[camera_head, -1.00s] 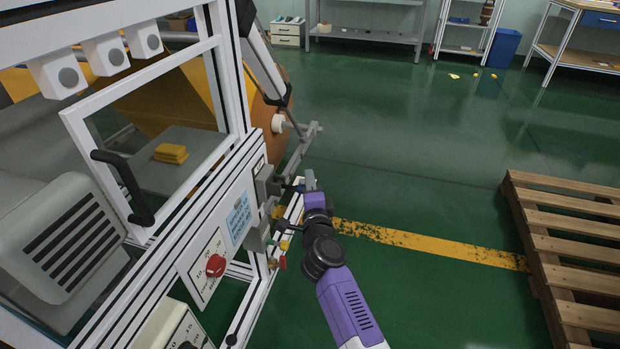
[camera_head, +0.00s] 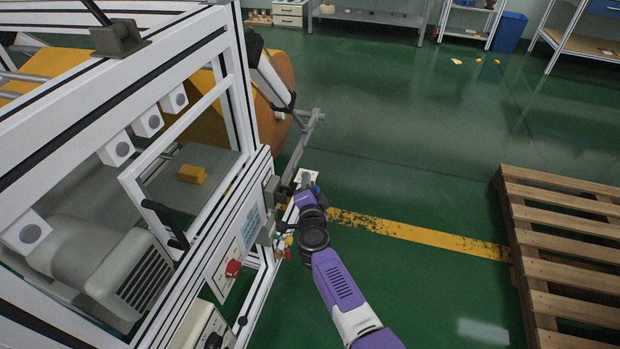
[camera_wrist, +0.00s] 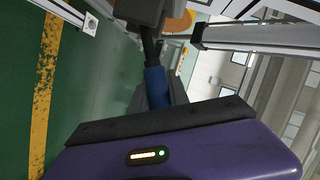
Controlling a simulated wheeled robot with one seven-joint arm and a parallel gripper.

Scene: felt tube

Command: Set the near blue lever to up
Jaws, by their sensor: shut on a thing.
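The blue lever (camera_wrist: 157,88) shows in the wrist view as a blue grip on a dark rod, which runs to a dark grey block (camera_wrist: 145,10) at the top. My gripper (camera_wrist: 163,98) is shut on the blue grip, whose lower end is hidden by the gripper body. In the head view my gripper (camera_head: 307,181) is beside the outer side of the machine frame, low above the floor. A small blue patch (camera_head: 316,190) shows there. The lever's exact angle cannot be told.
Small yellow and red handles (camera_head: 288,242) are on the machine side, close to my wrist. A red knob (camera_head: 233,268) is on the panel nearer me. A wooden pallet (camera_head: 565,250) lies to the right. Green floor between is clear.

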